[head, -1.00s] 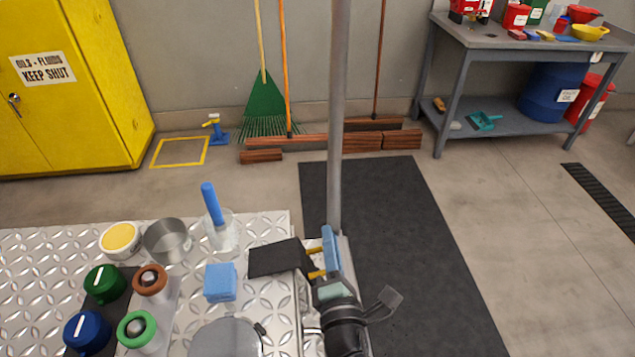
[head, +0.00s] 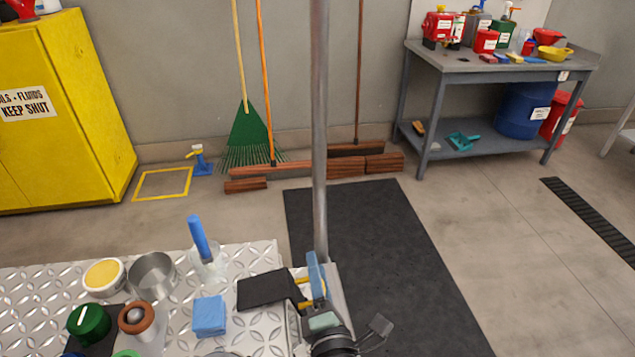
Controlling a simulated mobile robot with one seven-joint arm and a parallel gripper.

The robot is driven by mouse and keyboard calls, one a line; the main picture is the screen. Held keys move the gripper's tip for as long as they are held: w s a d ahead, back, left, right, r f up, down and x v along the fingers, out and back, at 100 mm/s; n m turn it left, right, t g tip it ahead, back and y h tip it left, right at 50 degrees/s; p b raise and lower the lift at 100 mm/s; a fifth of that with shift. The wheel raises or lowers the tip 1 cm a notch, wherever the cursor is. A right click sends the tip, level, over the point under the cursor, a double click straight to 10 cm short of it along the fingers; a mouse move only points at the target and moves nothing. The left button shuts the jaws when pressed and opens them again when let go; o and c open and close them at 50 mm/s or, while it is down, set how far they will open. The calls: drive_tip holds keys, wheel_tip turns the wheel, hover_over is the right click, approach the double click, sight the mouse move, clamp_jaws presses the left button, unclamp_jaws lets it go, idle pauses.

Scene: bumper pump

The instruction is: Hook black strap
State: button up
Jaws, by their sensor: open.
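A flat black piece (head: 266,289), which may be the black strap, lies at the right edge of the diamond-plate top (head: 262,257). My gripper (head: 303,293) is at its right end, with two yellowish fingertips beside it. The gripper is open. I cannot tell whether the fingertips touch the black piece. A light-blue part and a dark round part sit right behind the fingers. No hook can be made out.
On the plate stand a blue block (head: 209,316), a clear cup with a blue stick (head: 203,250), a metal cup (head: 152,274), a yellow-topped tin (head: 104,277) and knobs. A grey pole (head: 320,130) rises close behind the gripper. A dark mat (head: 400,260) covers free floor.

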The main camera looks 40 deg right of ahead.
drive_tip(key=shift+r, duration=0.1)
wheel_tip(320, 180, up, 10)
drive_tip(key=p, duration=0.8)
drive_tip(key=shift+p, duration=0.3)
